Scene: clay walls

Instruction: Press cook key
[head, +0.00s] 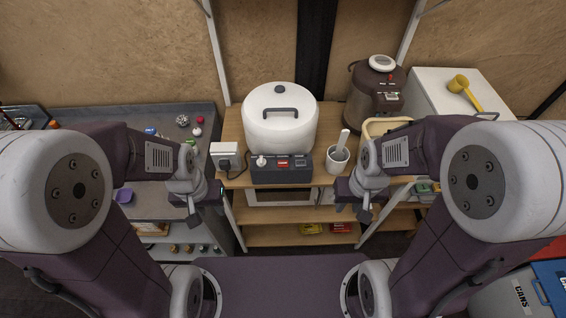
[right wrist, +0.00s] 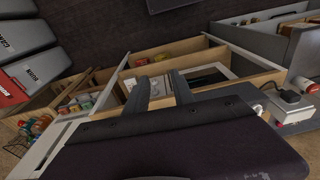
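A white rice cooker (head: 281,122) with a grey lid handle stands on the wooden shelf unit. Its dark front panel (head: 270,175) carries a red key (head: 283,164), a second small light-coloured key beside it and a white knob at the left. Key labels are too small to read. My left gripper (head: 195,220) hangs in front and to the left of the cooker, apart from it; its fingers are not clear. My right gripper (head: 364,214) hangs in front and to the right, also apart. In the right wrist view its two fingers (right wrist: 159,90) are spread, with nothing between them.
A white socket box with a plug (head: 226,157) is left of the panel. A white cup with a spoon (head: 338,158) is to its right. A brown cooker (head: 376,95) stands at the back right. A microwave (head: 283,196) sits below. Space before the panel is clear.

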